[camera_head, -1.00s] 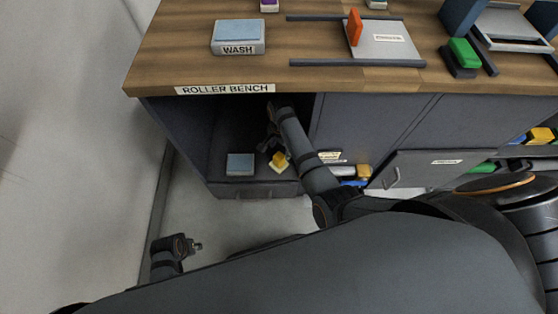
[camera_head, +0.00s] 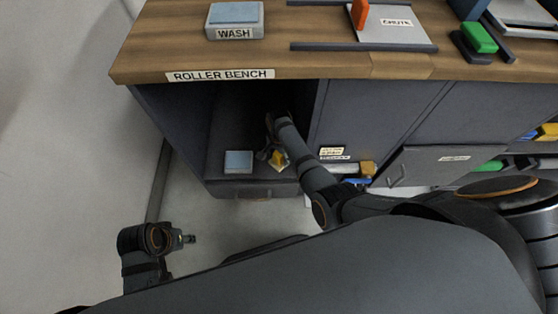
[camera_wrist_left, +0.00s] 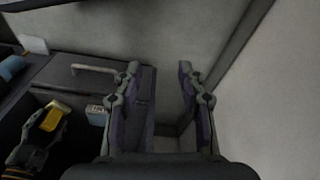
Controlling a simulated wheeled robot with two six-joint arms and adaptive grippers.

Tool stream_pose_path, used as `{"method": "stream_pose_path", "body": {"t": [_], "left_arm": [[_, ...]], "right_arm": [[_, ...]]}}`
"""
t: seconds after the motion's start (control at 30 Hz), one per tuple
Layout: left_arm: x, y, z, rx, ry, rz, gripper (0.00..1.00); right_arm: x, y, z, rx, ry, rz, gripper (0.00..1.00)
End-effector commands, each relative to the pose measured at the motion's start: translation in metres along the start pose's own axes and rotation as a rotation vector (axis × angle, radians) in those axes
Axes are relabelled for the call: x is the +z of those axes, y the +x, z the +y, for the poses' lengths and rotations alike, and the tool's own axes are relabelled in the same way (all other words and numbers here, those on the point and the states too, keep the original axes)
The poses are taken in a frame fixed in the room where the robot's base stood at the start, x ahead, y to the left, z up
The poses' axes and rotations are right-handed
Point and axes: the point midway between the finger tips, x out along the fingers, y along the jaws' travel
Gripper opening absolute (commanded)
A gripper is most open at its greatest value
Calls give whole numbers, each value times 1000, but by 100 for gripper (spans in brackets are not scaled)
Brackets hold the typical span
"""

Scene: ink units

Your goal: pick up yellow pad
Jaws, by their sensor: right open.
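In the left wrist view, the yellow pad (camera_wrist_left: 54,117) shows at the left beside the right gripper (camera_wrist_left: 44,130). My left gripper (camera_head: 190,239) is outside the cabinet, over the floor at the lower left. Its two fingers (camera_wrist_left: 160,84) stand apart and empty in the left wrist view.
A light blue pad (camera_head: 239,161) lies in the bay left of the yellow pad. A WASH block (camera_head: 235,33) stands on the bench. Floor (camera_head: 230,220) before the cabinet is clear.

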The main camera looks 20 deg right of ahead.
Motion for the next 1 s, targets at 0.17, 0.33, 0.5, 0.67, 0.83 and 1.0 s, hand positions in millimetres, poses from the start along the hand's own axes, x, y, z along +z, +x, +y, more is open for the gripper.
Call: {"method": "stream_pose_path", "body": {"t": [0.17,0.33,0.5,0.67,0.83,1.0], "left_arm": [[0,0,0,0,0,0,40],[0,0,0,0,0,0,40],[0,0,0,0,0,0,40],[0,0,0,0,0,0,40],[-1,1,0,-1,-1,1,40],[-2,10,-3,-7,-4,-2,40]], "right_arm": [[0,-1,0,0,0,0,60],[0,-1,0,0,0,0,36],[0,-1,0,1,0,0,13],[0,-1,0,1,0,0,0],[0,-2,0,1,0,0,0],[-1,-7,1,1,0,0,0]]}}
